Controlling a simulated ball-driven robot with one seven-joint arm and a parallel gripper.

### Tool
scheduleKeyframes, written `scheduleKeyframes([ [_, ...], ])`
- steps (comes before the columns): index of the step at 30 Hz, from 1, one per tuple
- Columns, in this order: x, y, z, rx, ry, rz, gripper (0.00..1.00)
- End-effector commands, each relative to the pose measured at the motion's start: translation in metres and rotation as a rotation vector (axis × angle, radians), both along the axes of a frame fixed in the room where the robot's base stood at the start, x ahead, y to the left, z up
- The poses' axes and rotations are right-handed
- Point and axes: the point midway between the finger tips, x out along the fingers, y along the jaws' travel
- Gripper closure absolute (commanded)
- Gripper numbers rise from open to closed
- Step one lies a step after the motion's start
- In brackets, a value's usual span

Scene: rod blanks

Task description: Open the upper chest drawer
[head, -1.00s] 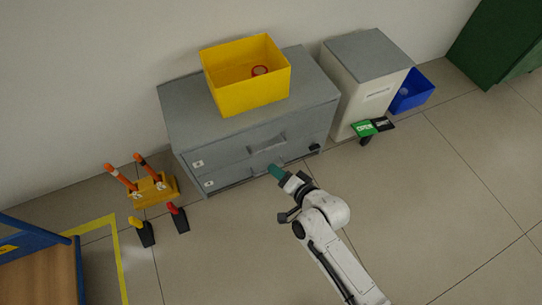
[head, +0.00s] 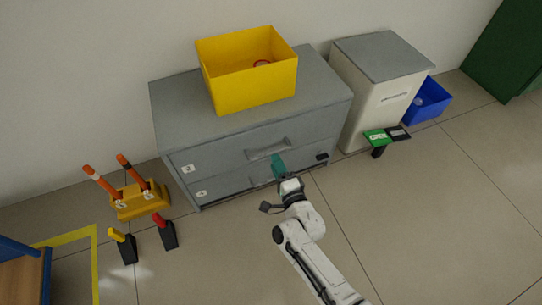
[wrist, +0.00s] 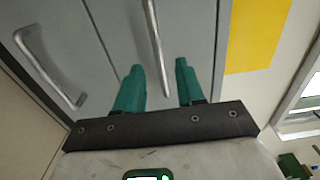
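The grey chest (head: 215,160) stands against the wall with two drawers, both looking shut. The upper drawer's bar handle (head: 268,148) is on its front; the lower drawer's handle (head: 260,181) is partly hidden by my gripper. My gripper (head: 277,160), with green fingers, is in front of the chest near the upper handle. In the wrist view my gripper (wrist: 158,66) is open, and the upper handle (wrist: 156,45) shows between the two fingertips. I cannot tell how far the bar reaches in between them. The lower handle (wrist: 45,68) is off to the left there.
A yellow bin (head: 250,80) with a round red-rimmed item stands on the chest. To the right are a pale cabinet (head: 375,100), a green-and-black item (head: 385,137) and a blue bin (head: 428,102). An orange-yellow rack (head: 140,202) stands left.

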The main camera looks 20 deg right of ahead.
Motion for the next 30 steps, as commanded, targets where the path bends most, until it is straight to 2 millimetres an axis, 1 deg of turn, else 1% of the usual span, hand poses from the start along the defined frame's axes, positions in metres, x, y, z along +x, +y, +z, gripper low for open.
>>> scheduleKeyframes([
  [1,0.010,0.000,-0.004,0.001,-0.001,-0.001,0.62],
  [3,0.022,0.000,-0.003,0.001,-0.002,-0.002,0.62],
  [9,0.045,0.000,-0.002,-0.001,0.000,0.000,0.62],
  [14,0.052,0.000,-0.001,-0.001,0.001,0.001,0.62],
  [21,0.053,0.000,0.000,-0.001,0.002,0.001,0.62],
  [23,0.053,0.000,0.000,-0.001,0.002,0.001,0.66],
  [30,0.053,0.000,0.000,-0.001,0.002,0.001,0.89],
])
